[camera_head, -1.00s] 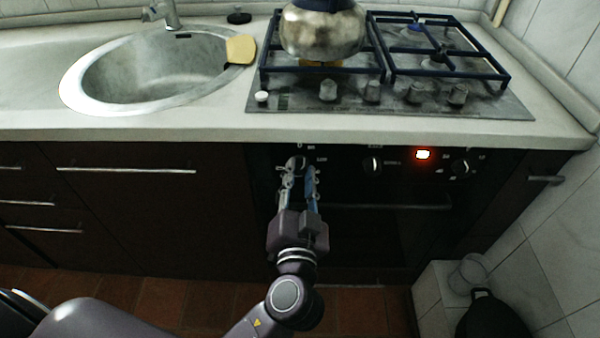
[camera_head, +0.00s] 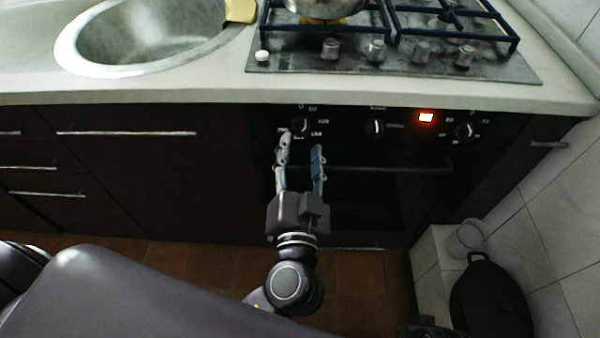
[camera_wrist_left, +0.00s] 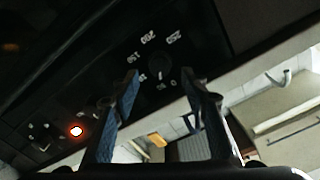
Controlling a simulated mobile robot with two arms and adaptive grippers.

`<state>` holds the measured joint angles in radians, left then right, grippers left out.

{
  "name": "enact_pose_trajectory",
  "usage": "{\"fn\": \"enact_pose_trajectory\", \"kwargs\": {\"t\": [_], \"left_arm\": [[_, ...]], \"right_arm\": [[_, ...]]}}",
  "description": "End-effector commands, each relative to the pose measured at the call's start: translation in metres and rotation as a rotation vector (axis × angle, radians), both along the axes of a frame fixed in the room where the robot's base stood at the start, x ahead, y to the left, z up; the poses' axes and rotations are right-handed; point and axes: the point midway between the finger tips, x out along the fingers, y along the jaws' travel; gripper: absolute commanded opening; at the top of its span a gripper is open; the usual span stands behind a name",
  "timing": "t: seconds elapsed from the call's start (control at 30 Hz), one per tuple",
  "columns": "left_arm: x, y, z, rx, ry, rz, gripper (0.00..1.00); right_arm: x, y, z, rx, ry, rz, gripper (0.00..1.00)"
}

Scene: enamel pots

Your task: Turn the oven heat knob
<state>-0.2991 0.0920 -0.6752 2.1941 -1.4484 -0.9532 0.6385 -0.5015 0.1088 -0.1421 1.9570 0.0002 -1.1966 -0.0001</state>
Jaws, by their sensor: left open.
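The left oven knob (camera_head: 299,125), a dark dial ringed by white marks, is on the black oven panel (camera_head: 340,122). In the left wrist view the knob (camera_wrist_left: 160,75) has numbers such as 150, 200 and 250 around it. My left gripper (camera_head: 301,150) is open in front of the panel, its fingertips just below the knob in the head view. In the left wrist view the gripper (camera_wrist_left: 167,90) has its fingers spread on either side of the knob, with nothing between them. Contact with the knob is not visible.
The oven handle (camera_head: 395,168) runs below. The counter edge (camera_head: 200,97) overhangs above. A dark pot (camera_head: 490,300) stands at the lower right.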

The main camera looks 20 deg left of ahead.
Motion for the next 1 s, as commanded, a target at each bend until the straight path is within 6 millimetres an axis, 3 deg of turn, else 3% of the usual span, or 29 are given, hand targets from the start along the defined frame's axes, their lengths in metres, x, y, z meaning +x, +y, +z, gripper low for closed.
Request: {"fn": "enact_pose_trajectory", "kwargs": {"t": [0.2, 0.4, 1.0], "left_arm": [[-0.046, -0.013, -0.002, -0.001, 0.006, -0.001, 0.41], [-0.070, -0.020, -0.001, -0.001, 0.003, -0.001, 0.41], [-0.075, -0.022, 0.000, 0.000, 0.000, 0.000, 0.41]], "right_arm": [[0.000, 0.000, 0.000, 0.000, 0.001, 0.000, 0.00], [0.000, 0.000, 0.000, 0.000, 0.001, 0.000, 0.00], [0.000, 0.000, 0.000, 0.000, 0.001, 0.000, 0.00]]}}
